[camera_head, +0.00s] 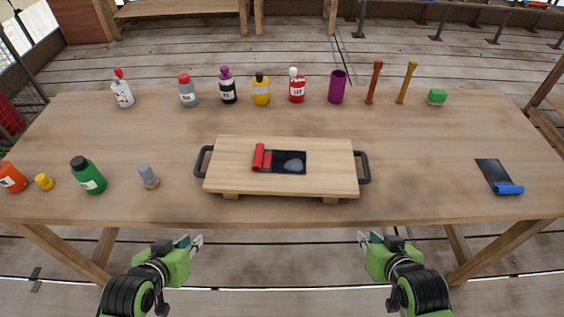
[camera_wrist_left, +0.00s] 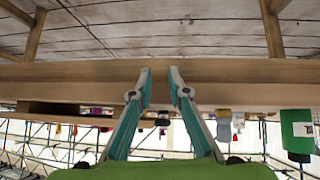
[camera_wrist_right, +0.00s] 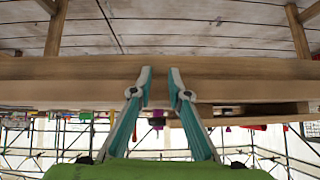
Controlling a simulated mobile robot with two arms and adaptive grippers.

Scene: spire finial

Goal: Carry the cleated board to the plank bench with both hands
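The cleated board (camera_head: 225,165) is a pale wooden board on two cleats, with a black handle at each end. It rests level near the front middle of the worktable (camera_head: 420,150). A dark sheet with a red roll (camera_head: 280,160) lies on it. My left gripper (camera_head: 197,242) is in front of the table, below the board's left handle (camera_head: 202,161). My right gripper (camera_head: 364,240) is in front of the table, below the right handle (camera_head: 363,167). Both are open and empty, with a gap between fingertips in the left wrist (camera_wrist_left: 160,86) and right wrist (camera_wrist_right: 161,86) views. A wooden bench (camera_head: 190,8), possibly the plank bench, stands far back left.
Several bottles (camera_head: 228,86), a purple cup (camera_head: 337,87) and two upright handles (camera_head: 374,82) line the back edge. A green bottle (camera_head: 88,175) and smaller items stand front left. A dark sheet with a blue roll (camera_head: 499,177) lies right. Table is clear beside the board.

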